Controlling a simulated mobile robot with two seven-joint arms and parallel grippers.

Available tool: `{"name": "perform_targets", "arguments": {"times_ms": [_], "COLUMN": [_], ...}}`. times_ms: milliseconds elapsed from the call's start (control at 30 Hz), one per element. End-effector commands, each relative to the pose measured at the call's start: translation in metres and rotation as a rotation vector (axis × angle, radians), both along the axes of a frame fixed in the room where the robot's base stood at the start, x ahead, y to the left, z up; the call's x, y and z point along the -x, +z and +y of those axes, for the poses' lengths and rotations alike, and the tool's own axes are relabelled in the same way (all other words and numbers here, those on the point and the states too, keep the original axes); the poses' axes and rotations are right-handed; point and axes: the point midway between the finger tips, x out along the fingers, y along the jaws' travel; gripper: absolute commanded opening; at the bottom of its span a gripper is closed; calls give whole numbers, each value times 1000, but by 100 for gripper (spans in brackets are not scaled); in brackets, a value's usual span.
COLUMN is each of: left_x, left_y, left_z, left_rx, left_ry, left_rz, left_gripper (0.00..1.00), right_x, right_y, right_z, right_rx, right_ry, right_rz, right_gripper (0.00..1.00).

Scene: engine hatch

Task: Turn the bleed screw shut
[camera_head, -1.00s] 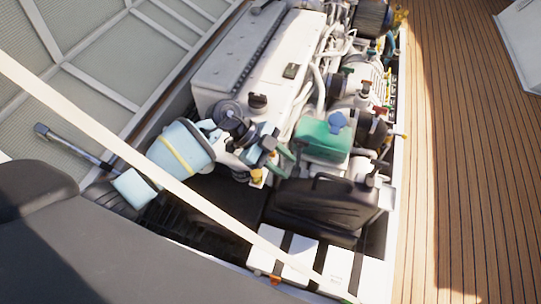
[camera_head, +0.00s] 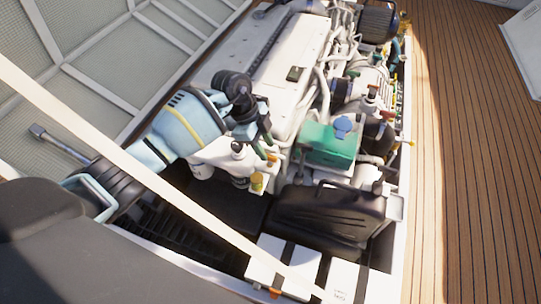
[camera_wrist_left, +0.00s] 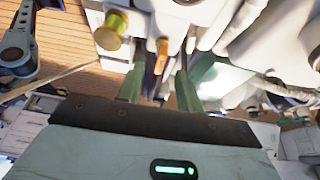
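My left gripper (camera_head: 274,152) is at the near end of the engine, beside a white housing (camera_head: 232,160). In the left wrist view its two green fingers (camera_wrist_left: 160,75) stand apart, with a gap between them. A small orange-brass piece (camera_wrist_left: 161,48), which may be the bleed screw, lies at that gap near the fingertips; I cannot tell whether they touch it. A larger brass knob (camera_wrist_left: 110,30) is to the left of the fingers. It also shows in the head view (camera_head: 257,183) below the gripper. My right gripper is not in view.
A green tank with a blue cap (camera_head: 330,143) is right of the gripper. A black canister (camera_head: 330,215) and a white box (camera_head: 283,262) stand nearer. A pale strap (camera_head: 130,165) crosses the view. Wooden deck (camera_head: 465,180) lies clear on the right.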

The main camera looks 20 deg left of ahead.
Motion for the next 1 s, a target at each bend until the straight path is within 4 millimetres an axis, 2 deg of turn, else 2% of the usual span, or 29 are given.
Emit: {"name": "perform_targets", "arguments": {"times_ms": [33,233,567,867,1000], "left_x": [1,0,-1,-1,-1], "left_y": [-11,-35,-40,-40,-40], "left_z": [-4,-14,-17,-17,-17], "left_rx": [1,1,1,1,1], "left_ry": [-1,0,-1,-1,-2], "left_rz": [4,3,-1,-1,-1], "left_gripper": [36,36,36,0,0], "right_x": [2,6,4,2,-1], "right_y": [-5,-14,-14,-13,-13], "right_z": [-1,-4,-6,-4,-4], "right_rx": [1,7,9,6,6], "right_ry": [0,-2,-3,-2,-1], "right_rz": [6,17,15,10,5], "right_gripper": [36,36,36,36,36]}}
